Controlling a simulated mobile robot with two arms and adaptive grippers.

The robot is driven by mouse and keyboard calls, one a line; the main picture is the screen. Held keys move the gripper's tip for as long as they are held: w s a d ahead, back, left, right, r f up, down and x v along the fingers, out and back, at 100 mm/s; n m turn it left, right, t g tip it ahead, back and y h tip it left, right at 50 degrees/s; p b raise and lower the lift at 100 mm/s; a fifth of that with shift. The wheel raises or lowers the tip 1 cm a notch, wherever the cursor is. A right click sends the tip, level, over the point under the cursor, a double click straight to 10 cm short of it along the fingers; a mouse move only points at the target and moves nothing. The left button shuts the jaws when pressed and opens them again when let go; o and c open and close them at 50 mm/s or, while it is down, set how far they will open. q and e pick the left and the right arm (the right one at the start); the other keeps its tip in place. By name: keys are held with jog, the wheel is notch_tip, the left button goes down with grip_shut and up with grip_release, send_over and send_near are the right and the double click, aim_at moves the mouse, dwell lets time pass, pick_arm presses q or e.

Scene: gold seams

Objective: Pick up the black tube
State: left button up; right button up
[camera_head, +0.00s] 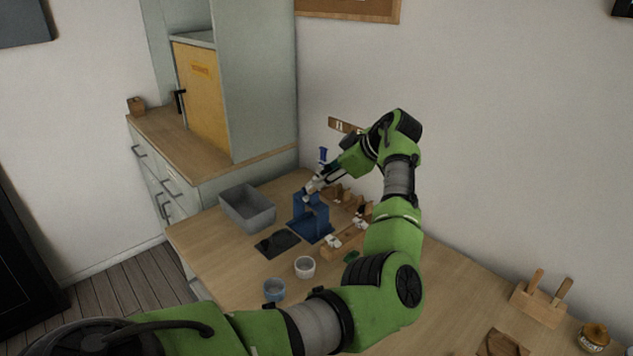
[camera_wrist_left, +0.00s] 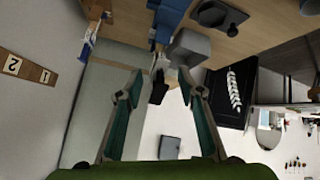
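My left gripper (camera_head: 312,187) is above the blue stand (camera_head: 311,221) at the back of the table. In the left wrist view its two fingers (camera_wrist_left: 160,80) are spread apart. A black object (camera_wrist_left: 159,88) shows between them in that view; I cannot tell whether it is a tube or something farther off. Wooden racks with small white and dark items (camera_head: 362,210) stand right of the blue stand. A black tube cannot be told apart clearly there, and my left arm hides part of that area. My right gripper is not in view.
A grey bin (camera_head: 247,208) stands left of the blue stand, with a black mat (camera_head: 277,243) in front. A white cup (camera_head: 305,267) and a blue-grey cup (camera_head: 274,290) stand nearer. A tall cabinet (camera_head: 254,85) rises behind.

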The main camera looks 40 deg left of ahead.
pick_arm(q)
jog(key=shift+p+x, duration=0.45)
jog(key=shift+x, duration=0.55)
jog(key=x, duration=0.3)
jog(key=shift+w+a+p, duration=0.1)
jog(key=shift+a+p, duration=0.25)
jog(key=shift+p, duration=0.05)
jog(key=shift+a+f, duration=0.15)
jog(key=shift+f, duration=0.05)
grip_shut()
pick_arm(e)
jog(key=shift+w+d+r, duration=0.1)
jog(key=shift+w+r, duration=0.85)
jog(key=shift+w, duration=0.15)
